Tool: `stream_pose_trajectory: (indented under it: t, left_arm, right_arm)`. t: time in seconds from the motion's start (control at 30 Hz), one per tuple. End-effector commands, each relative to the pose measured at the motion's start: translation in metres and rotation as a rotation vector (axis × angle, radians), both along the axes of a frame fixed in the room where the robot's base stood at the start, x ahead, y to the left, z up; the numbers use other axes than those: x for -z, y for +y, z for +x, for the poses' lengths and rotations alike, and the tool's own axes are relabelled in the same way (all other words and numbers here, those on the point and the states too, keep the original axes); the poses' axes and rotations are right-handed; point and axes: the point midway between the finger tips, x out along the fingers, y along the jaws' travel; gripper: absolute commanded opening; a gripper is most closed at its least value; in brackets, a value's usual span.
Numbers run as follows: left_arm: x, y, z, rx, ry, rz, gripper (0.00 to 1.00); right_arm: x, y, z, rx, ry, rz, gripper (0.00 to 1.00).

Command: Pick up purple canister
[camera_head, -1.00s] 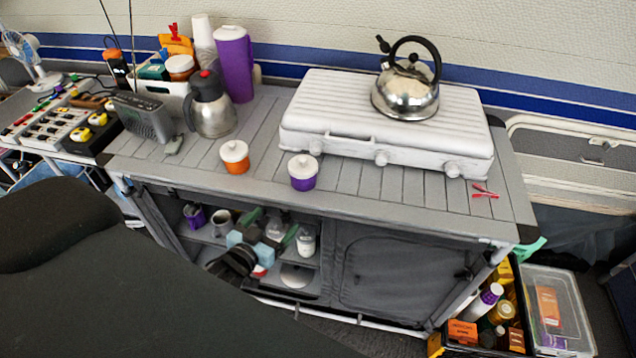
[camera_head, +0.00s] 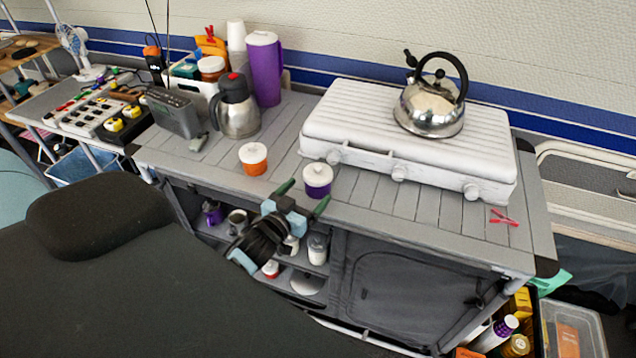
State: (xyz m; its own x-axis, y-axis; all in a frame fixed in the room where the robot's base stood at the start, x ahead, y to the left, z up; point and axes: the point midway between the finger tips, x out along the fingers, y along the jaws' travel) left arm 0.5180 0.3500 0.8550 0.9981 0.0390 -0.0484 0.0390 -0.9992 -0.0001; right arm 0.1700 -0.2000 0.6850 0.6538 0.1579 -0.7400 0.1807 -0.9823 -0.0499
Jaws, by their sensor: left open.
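The purple canister (camera_head: 318,184) is a small round pot with a white knobbed lid. It stands upright on the grey slatted counter (camera_head: 400,207), just in front of the white stove. My left gripper (camera_head: 303,197) is open and empty, with its two green-tipped fingers at the counter's front edge. The fingers lie just in front of the canister, one to its left and one near its lower right. I cannot tell whether they touch it. My right gripper is not in view.
An orange canister (camera_head: 253,160) with a white lid stands close by on the left. The white stove (camera_head: 400,165) with a steel kettle (camera_head: 431,109) is behind. A steel jug (camera_head: 238,112) and a tall purple pitcher (camera_head: 264,72) stand farther left. Open shelves lie below the counter.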

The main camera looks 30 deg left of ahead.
Motion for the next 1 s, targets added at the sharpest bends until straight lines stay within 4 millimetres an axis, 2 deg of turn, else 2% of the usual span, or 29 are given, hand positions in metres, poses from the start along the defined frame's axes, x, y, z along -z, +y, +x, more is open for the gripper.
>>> stream_pose_trajectory:
  t: [0.23, 0.43, 0.6, 0.9, 1.0]
  left_arm:
    - [-0.002, 0.000, 0.010, 0.000, -0.002, 0.000, 0.87]
    - [-0.006, -0.001, 0.037, -0.001, -0.004, 0.000, 0.87]
    - [-0.002, 0.000, 0.052, -0.001, 0.001, 0.000, 0.87]
    - [-0.001, 0.000, 0.056, 0.000, 0.001, 0.000, 0.87]
    - [-0.002, 0.000, 0.056, 0.000, 0.001, 0.000, 0.75]
  right_arm:
    - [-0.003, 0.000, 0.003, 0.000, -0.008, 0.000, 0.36]
    - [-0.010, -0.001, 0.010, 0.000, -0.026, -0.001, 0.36]
    - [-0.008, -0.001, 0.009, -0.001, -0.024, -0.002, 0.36]
    - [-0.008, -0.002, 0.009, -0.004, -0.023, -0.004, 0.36]
    - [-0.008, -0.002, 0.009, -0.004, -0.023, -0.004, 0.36]
